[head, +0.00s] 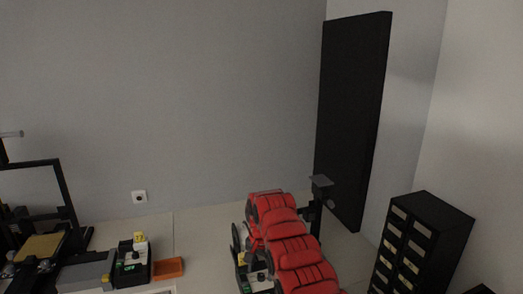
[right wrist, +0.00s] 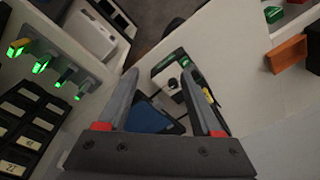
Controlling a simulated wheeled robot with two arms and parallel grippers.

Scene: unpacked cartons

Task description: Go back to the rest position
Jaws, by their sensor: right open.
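My right gripper (right wrist: 160,72) shows in the right wrist view with its two grey fingers spread apart and nothing held between them. Past the fingertips is a black and white device (right wrist: 168,62) with a green part, on a pale surface. In the head view my red and black right arm stands at the lower middle, in front of a similar device (head: 242,268) that it partly hides. I cannot make out the fingertips there. My left gripper is in neither view.
An orange tray (head: 168,268) and a device with a yellow label (head: 132,262) lie to the left in the head view. A black drawer cabinet (head: 424,240) stands at right, a tall black panel (head: 352,120) behind. Green-lit switches (right wrist: 60,68) are left in the wrist view.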

